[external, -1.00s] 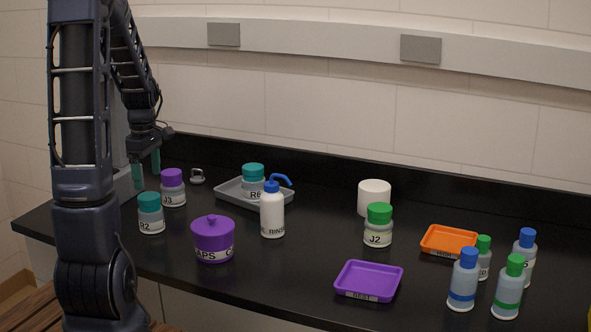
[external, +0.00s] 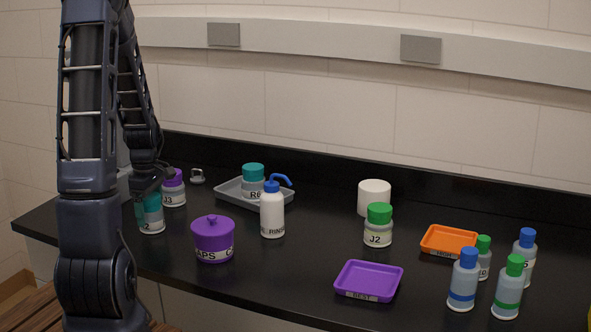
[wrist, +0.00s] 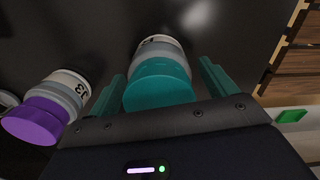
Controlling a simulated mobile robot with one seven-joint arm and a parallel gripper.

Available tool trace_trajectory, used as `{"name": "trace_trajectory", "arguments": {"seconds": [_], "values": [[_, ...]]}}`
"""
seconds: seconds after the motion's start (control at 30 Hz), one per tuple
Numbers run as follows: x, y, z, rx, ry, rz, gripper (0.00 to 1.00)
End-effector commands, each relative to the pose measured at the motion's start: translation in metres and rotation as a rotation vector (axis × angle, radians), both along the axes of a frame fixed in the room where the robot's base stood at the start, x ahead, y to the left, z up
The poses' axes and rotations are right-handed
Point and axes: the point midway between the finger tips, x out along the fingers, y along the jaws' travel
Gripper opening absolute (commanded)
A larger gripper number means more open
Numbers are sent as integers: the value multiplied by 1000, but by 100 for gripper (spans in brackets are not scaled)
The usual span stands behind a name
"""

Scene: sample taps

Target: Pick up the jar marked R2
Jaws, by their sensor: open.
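The jar marked R2 (external: 152,222) has a teal lid and a clear body with a white label. It stands upright on the black counter at the left, partly hidden by my arm and gripper. My gripper (external: 148,203) is open and directly over it. In the wrist view, the teal lid (wrist: 158,86) lies between the two teal fingers of my open gripper (wrist: 164,84), with a gap showing on the right side. The jar's label is only partly visible there.
Jar J3 (external: 173,193), purple-lidded, stands close behind R2. It also shows in the wrist view (wrist: 45,112). The purple CAPS pot (external: 213,240) is to the right. Another teal-lidded jar (external: 253,182) sits on a grey tray (external: 228,196). A white rinse bottle (external: 272,214) stands nearby.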

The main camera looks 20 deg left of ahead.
Motion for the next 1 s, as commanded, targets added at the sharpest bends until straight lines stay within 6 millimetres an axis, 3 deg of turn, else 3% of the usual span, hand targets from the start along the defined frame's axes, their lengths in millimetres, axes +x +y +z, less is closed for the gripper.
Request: {"name": "trace_trajectory", "arguments": {"seconds": [0.2,0.47,0.5,0.77,1.0], "values": [[0,0,-1,0,-1,0,84],[0,0,0,0,-1,0,35],[0,0,0,0,-1,0,33],[0,0,1,1,-1,0,33],[1,1,26,3,-5,0,33]]}}
